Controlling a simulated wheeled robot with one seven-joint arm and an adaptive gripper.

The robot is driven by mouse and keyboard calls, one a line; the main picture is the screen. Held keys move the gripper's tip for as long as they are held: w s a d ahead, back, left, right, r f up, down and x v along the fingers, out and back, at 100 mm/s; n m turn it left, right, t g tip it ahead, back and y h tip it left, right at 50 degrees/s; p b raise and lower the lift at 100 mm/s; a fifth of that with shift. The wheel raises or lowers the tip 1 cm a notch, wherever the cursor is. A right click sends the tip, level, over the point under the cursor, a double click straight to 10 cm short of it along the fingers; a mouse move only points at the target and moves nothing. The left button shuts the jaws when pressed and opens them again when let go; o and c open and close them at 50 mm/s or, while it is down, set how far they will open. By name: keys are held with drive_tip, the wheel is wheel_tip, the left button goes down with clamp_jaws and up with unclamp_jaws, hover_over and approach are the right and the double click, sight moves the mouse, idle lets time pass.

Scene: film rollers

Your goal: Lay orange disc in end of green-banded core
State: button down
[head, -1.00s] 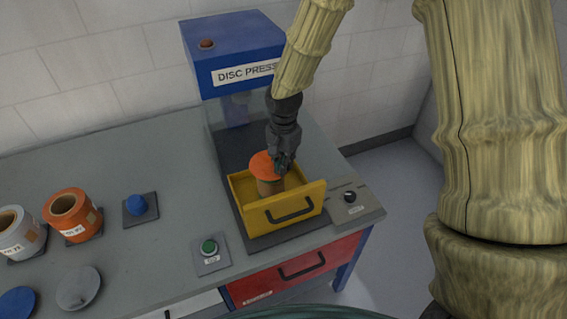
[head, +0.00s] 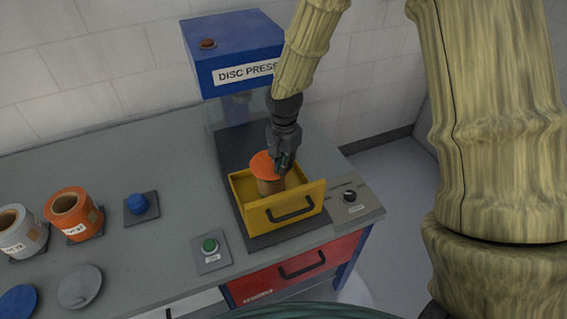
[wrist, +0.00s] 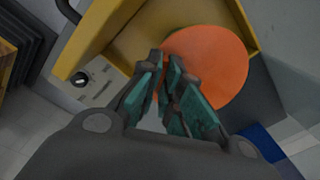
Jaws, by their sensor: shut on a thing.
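My gripper (head: 284,163) is shut on the edge of the orange disc (head: 262,164), over the open yellow drawer of the disc press. The disc also shows in the wrist view (wrist: 212,68), reaching out beyond the fingers (wrist: 172,88). In the head view it looks tilted. A tan core (head: 270,186) stands in the drawer just below the disc. The disc hides the core's upper end, and I see no green band on it. I cannot tell whether disc and core touch.
The yellow drawer (head: 312,198) has raised walls around the core. The blue disc press (head: 235,52) stands behind it. A knob panel (head: 352,203) is to the right and a green button (head: 210,246) to the left. An orange roll (head: 88,228) and a grey roll (head: 30,240) stand farther left.

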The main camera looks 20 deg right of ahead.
drive_tip(key=c, duration=1)
unclamp_jaws()
drive_tip(key=shift+o, duration=0.2)
drive_tip(key=shift+r, duration=0.15)
drive_tip(key=shift+r+p, duration=2.8)
drive_tip(key=shift+r, duration=0.6)
